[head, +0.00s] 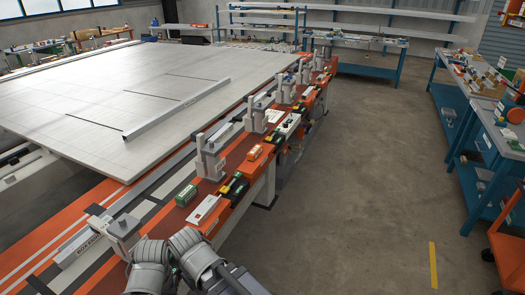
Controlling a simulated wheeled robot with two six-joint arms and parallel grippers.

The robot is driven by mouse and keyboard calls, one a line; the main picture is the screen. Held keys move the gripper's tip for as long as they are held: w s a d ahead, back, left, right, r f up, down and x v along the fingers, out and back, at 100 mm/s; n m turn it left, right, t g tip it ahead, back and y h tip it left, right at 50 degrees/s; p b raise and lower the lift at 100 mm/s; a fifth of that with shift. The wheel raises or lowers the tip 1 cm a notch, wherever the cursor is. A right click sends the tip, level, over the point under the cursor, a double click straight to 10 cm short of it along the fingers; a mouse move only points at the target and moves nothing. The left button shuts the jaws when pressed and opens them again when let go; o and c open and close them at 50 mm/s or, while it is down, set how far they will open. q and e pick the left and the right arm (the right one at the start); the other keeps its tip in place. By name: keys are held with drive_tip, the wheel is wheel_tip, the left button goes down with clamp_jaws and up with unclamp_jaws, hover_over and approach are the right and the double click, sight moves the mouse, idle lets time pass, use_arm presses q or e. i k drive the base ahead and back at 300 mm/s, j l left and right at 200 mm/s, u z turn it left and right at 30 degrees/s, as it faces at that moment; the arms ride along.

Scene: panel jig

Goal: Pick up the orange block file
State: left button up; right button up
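A small orange block with a pale top edge (254,152) lies on the brown ledge along the right side of the panel jig, in the middle of the head view. It looks like the orange block file, but it is too small to be sure. Only grey links of my arms show at the bottom of the view, well short of the block. Neither gripper's fingertips can be seen.
A green box (186,195), a white case (203,210) and a black-and-yellow tool (234,187) lie on the ledge nearer me. Grey clamp posts (210,160) stand along it. Blue benches (480,130) line the right; the floor (350,180) between is clear.

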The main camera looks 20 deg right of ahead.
sight(257, 150)
drive_tip(key=i+l+u, duration=0.1)
drive_tip(key=l, duration=0.3)
drive_tip(key=i+l, duration=0.15)
drive_tip(key=l, duration=0.3)
drive_tip(key=i+l+u, duration=0.15)
drive_tip(key=l, duration=0.3)
drive_tip(key=i+l+u, duration=0.1)
drive_tip(key=l, duration=0.3)
drive_tip(key=l+u, duration=0.1)
drive_tip(key=l, duration=0.35)
drive_tip(key=i+l+u, duration=0.1)
drive_tip(key=i+l, duration=0.35)
drive_tip(key=i+l+u, duration=0.1)
drive_tip(key=i+l, duration=0.3)
drive_tip(key=l, duration=0.2)
